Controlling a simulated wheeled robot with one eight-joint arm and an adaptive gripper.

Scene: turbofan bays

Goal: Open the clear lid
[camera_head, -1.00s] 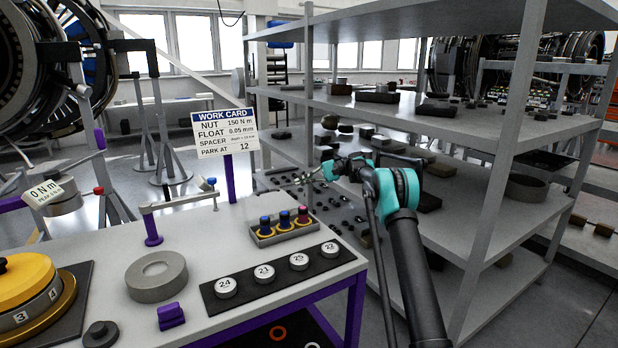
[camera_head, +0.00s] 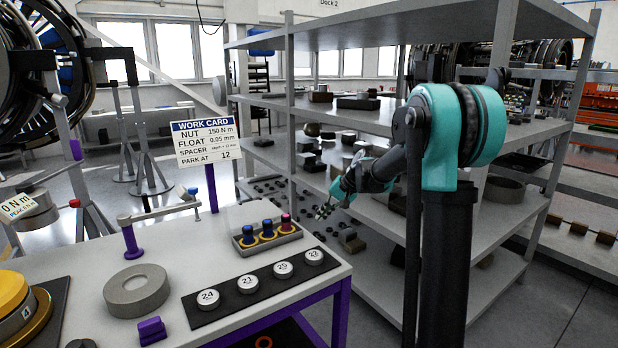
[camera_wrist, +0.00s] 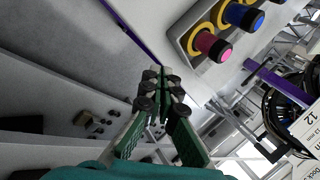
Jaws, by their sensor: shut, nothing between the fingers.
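I cannot make out a clear lid in either view. My gripper (camera_head: 325,211) is shut and empty. It hangs in the air past the right end of the grey workbench (camera_head: 225,232), in front of the shelves. In the wrist view my gripper (camera_wrist: 157,78) shows its closed green fingers with dark round joints, apart from any object. A small grey tray (camera_head: 249,249) on the bench holds three capped pieces in blue and magenta. The tray also shows at the top of the wrist view (camera_wrist: 190,42).
A dark strip (camera_head: 225,317) with numbered white discs lies along the bench's front. A grey ring (camera_head: 137,308), a purple post (camera_head: 130,241) and a work card (camera_head: 205,142) stand on the left. Tall grey shelves (camera_head: 350,127) with parts bound the right side.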

